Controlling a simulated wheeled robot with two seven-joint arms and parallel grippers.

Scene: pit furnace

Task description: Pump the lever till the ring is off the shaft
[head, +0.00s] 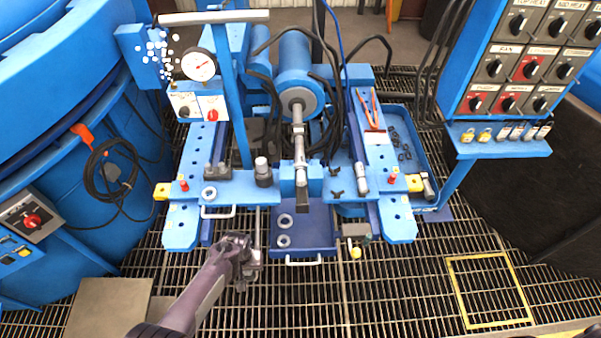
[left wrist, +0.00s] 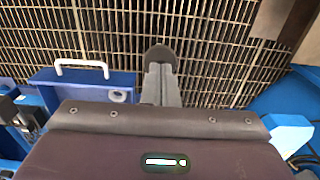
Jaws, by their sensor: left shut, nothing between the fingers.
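A tall blue lever (head: 229,95) with a grey crossbar handle (head: 213,17) stands upright at the left of the blue puller bench. The steel shaft (head: 299,135) runs toward me from the blue cylinder into the middle of the blue crossbeam (head: 240,187). I cannot clearly tell the ring on the shaft from the steel parts around it. My left gripper (head: 246,275) is shut and empty, in front of the bench and left of the blue tray, well away from the lever. Its closed fingers (left wrist: 160,75) show over the grating in the left wrist view. My right gripper is out of view.
A blue tray (head: 316,232) holds loose rings (head: 285,221); its white handle (left wrist: 82,67) shows in the left wrist view. A dial gauge (head: 199,65) stands beside the lever. A control panel (head: 525,55) is at right. Open grating lies in front.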

